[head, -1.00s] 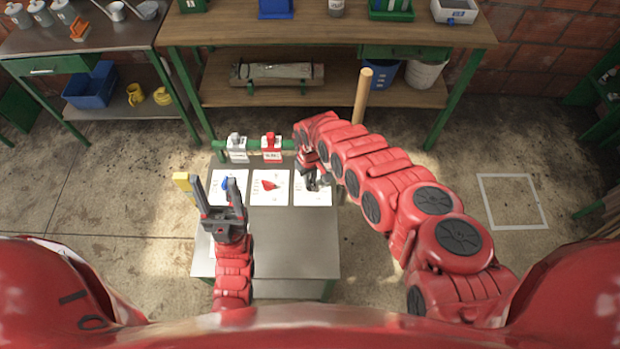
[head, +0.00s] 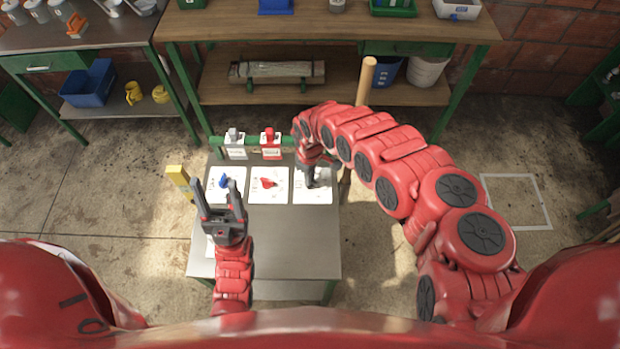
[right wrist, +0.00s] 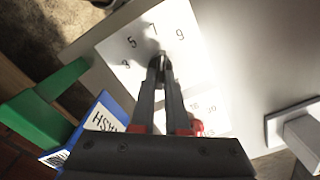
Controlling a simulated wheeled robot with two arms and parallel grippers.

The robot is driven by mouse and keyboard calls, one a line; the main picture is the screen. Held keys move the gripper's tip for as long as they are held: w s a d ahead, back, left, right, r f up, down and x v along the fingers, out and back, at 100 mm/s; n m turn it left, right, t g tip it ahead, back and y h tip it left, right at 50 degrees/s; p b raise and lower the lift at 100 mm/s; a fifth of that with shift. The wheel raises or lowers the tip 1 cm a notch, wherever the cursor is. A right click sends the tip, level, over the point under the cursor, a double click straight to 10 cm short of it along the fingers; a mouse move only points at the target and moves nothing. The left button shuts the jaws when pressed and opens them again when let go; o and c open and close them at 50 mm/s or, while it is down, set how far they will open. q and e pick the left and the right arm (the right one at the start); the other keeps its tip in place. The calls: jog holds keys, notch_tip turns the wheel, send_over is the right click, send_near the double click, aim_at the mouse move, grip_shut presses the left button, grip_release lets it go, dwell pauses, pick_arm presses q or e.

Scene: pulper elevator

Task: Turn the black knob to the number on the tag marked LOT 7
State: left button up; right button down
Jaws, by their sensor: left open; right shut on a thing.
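Three white dial cards lie on the metal table (head: 275,240). They hold a blue knob (head: 224,181), a red knob (head: 267,183) and, on the right card (head: 325,190), my right gripper (head: 312,181). In the right wrist view, my right gripper (right wrist: 160,66) is shut at the middle of a card (right wrist: 120,63) printed 3, 5, 7, 9. Its fingers hide most of the black knob between them. Two tags, a white one (head: 235,153) and a red-edged one (head: 270,153), stand at the green rail; their writing is unreadable here. My left gripper (head: 217,192) is open and empty above the table's left side.
A yellow block (head: 178,176) stands by the table's left edge. A wooden pole (head: 367,75) rises behind my right arm.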

jog(key=shift+n+b, duration=0.45)
jog(key=shift+n, duration=0.75)
jog(key=c, duration=0.9)
grip_release()
jog(key=shift+r+p, duration=0.7)
jog(key=shift+r, duration=8)
